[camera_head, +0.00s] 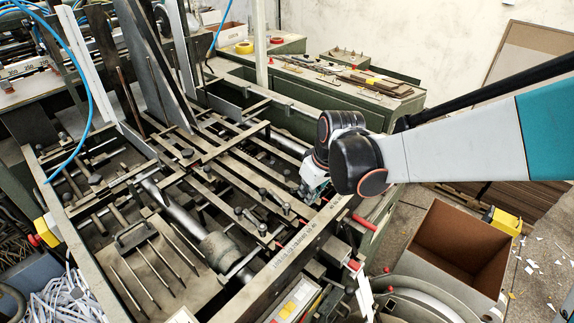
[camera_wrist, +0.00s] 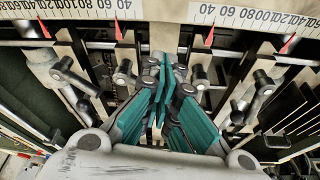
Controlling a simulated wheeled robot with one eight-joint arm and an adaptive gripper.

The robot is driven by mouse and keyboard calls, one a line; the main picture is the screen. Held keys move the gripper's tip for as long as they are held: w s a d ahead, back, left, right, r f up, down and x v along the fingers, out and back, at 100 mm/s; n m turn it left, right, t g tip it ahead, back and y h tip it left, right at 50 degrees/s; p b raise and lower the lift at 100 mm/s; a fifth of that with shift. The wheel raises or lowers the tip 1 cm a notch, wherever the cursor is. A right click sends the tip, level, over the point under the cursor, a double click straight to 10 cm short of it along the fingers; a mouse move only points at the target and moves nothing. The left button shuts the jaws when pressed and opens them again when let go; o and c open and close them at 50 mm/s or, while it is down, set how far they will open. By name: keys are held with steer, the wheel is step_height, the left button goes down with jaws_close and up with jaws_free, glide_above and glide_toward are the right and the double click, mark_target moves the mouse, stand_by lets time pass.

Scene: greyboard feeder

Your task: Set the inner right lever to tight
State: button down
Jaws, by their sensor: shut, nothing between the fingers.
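In the wrist view several dark clamp levers with round knobs stand in a row below the ruler strip. The inner right lever (camera_wrist: 200,78) appears to be the one just right of my gripper (camera_wrist: 160,82). An inner left lever (camera_wrist: 125,73) stands on the other side. My gripper's green fingers are shut and empty, between these two levers and apart from the right one as far as I can tell. In the head view my gripper (camera_head: 312,192) is over the right end of the feeder frame, and my arm hides the levers there.
An outer right lever (camera_wrist: 262,84) and an outer left lever (camera_wrist: 64,68) flank the inner pair. A ruler strip (camera_wrist: 258,18) with red pointers runs behind. In the head view, feeder bars (camera_head: 215,165) lie left of my gripper; an open cardboard box (camera_head: 455,250) stands at right.

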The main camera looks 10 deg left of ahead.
mark_target(294, 189)
steer(key=shift+w+a+m, duration=0.1)
steer(key=shift+a+m, duration=0.45)
steer(key=shift+m, duration=0.45)
steer(key=m, duration=0.1)
steer(key=a+m+h, duration=0.1)
steer(key=shift+w+a+m+t, duration=0.2)
steer(key=shift+m+t, duration=0.1)
steer(key=shift+t, duration=0.1)
steer(key=m, duration=0.1)
steer(key=w+a+m+h, duration=0.1)
steer(key=m, duration=0.1)
steer(key=shift+a+m+t, duration=0.3)
steer(key=m, duration=0.1)
steer(key=w+a+m+h, duration=0.1)
steer(key=m, duration=0.1)
steer(key=shift+w+m, duration=0.15)
steer(key=shift+m, duration=0.15)
steer(key=shift+w+a+m+h, duration=0.25)
steer(key=shift+w+m+h, duration=0.2)
steer(key=shift+m, duration=0.55)
steer(key=shift+w, duration=0.3)
steer(key=shift+w+a, duration=0.1)
steer(key=v, duration=1.2)
